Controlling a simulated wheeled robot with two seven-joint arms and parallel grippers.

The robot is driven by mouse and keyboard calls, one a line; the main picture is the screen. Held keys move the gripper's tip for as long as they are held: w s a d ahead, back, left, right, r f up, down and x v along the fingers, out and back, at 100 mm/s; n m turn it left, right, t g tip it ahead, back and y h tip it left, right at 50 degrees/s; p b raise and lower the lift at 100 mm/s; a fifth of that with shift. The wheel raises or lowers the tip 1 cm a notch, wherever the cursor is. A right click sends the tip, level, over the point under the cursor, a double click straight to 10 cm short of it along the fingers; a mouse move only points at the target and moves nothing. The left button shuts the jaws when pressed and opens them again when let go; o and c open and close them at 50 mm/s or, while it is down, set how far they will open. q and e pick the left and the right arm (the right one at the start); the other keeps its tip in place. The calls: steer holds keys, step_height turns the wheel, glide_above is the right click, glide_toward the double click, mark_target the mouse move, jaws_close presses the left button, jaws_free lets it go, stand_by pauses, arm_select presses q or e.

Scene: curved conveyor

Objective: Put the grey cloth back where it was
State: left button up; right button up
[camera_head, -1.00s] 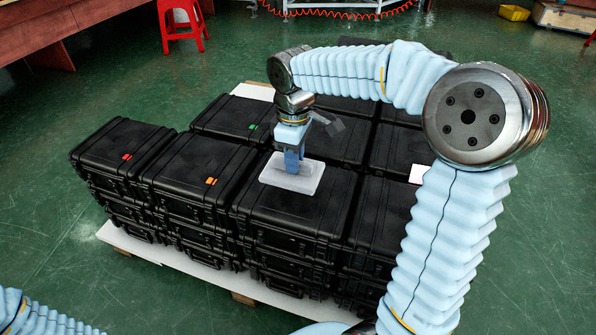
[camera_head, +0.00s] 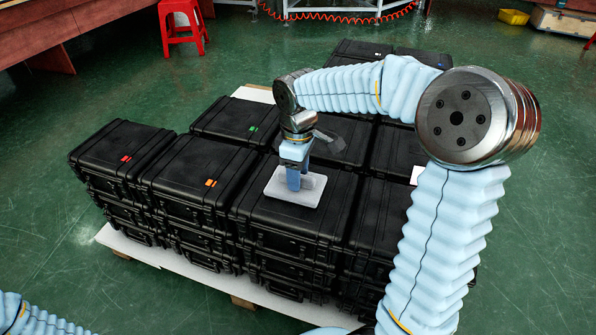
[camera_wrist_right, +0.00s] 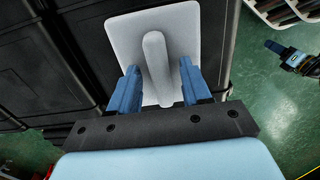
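The grey cloth (camera_head: 311,195) shows as a flat, light grey rectangular pad with rounded corners. It lies on the lid of a black case (camera_head: 297,222) in the front row of stacks. In the right wrist view it (camera_wrist_right: 120,37) has a raised ridge (camera_wrist_right: 155,55) along its middle. My right gripper (camera_head: 294,186) points down over it. In the wrist view the blue fingers (camera_wrist_right: 158,80) are apart on either side of the ridge, with narrow gaps beside it, so the gripper looks open. My left gripper is out of view; only part of my left arm shows at the bottom left.
Stacked black cases with coloured tags fill a white-topped pallet (camera_head: 170,259). Neighbouring stacks, such as the orange-tagged case (camera_head: 190,165), stand close beside the cloth's case. A red stool (camera_head: 182,24) is at the back. Green floor is clear at the left and front.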

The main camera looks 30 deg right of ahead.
steer(key=shift+r, duration=0.3)
step_height(320, 180, up, 12)
steer(key=p, duration=0.2)
steer(key=shift+f+p, duration=0.15)
steer(key=shift+p, duration=0.2)
